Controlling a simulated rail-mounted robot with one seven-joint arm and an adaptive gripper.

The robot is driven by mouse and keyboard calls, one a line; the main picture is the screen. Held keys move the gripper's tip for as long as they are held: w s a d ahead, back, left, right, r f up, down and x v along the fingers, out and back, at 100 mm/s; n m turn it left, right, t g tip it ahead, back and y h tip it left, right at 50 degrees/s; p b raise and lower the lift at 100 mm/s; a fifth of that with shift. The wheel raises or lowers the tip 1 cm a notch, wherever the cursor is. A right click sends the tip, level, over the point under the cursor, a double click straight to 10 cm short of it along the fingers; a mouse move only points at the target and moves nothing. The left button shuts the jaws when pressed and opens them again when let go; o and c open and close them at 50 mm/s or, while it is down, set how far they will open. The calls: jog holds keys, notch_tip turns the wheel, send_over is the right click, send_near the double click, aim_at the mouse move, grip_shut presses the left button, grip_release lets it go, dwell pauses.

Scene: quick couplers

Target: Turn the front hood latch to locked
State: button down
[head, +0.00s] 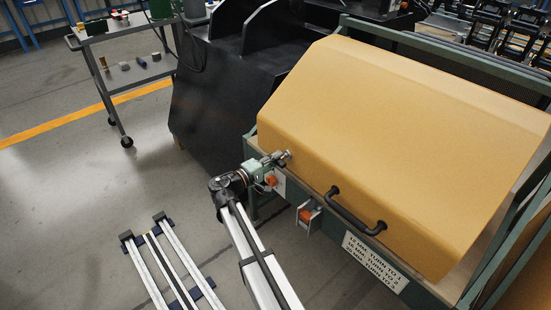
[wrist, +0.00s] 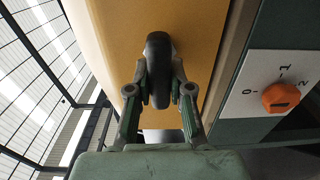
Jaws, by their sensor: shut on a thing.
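My gripper (wrist: 160,88) is shut on a dark, rounded latch handle (wrist: 157,60) in the wrist view, one finger on each side. The handle stands lengthwise up the picture, in front of the yellow hood (wrist: 110,30). In the head view my gripper (head: 283,158) is at the lower left front corner of the yellow hood (head: 400,130), and hides the latch there. The hood is down on its green frame. I cannot tell from the markings which position the latch is in.
An orange knob (wrist: 281,97) on a white plate marked 0, 1, 2 is right of my gripper. A black bar handle (head: 355,212), another orange part (head: 306,214) and a lettered sign (head: 375,262) are along the hood's front. A grey cart (head: 125,75) stands far left.

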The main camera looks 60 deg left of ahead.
jog(key=c, duration=1)
grip_release()
jog(key=shift+c, duration=0.2)
jog(key=shift+s, duration=0.1)
jog(key=s+d, duration=0.1)
jog(key=s, duration=1)
jog(key=shift+s+d, duration=0.15)
jog(key=shift+s, duration=0.2)
